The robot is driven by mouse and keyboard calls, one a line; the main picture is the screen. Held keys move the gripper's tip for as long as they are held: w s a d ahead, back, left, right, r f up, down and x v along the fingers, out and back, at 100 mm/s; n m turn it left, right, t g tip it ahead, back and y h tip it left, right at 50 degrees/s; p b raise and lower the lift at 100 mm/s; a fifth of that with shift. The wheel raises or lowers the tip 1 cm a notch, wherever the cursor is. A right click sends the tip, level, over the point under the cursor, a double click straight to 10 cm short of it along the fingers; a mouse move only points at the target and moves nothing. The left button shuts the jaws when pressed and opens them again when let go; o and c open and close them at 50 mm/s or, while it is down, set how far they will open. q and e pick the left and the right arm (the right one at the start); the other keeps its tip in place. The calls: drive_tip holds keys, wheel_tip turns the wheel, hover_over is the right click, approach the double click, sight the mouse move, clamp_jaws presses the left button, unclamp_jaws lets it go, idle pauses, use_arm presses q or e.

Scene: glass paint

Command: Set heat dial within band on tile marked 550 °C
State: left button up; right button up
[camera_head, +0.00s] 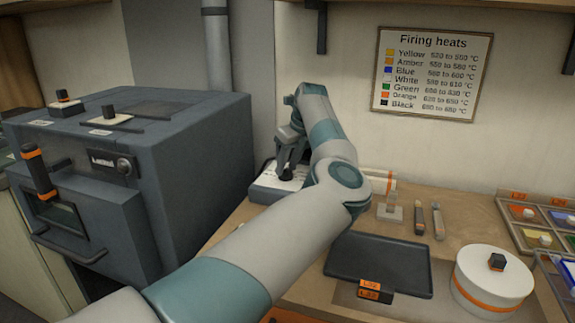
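My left gripper (289,158) points down over a white box (267,188) on the bench beside the kiln. A dark knob-like part (286,174) shows at its fingertips, but the fingers and my arm hide much of the box. I cannot tell whether the fingers are closed on it or just around it. No dial scale is readable. No tile marked 550 °C can be made out. A "Firing heats" chart (431,74) on the wall lists colours with temperature ranges in small print. My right gripper is not in view.
A grey kiln (190,150) stands at the left. A dark tray (378,262) with orange tags (370,284), a round white lidded container (492,283), small tools (419,218) and trays of coloured pieces (540,222) lie on the bench. My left arm crosses the middle.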

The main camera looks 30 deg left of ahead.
use_arm(q)
drive_tip(key=shift+r, duration=0.15)
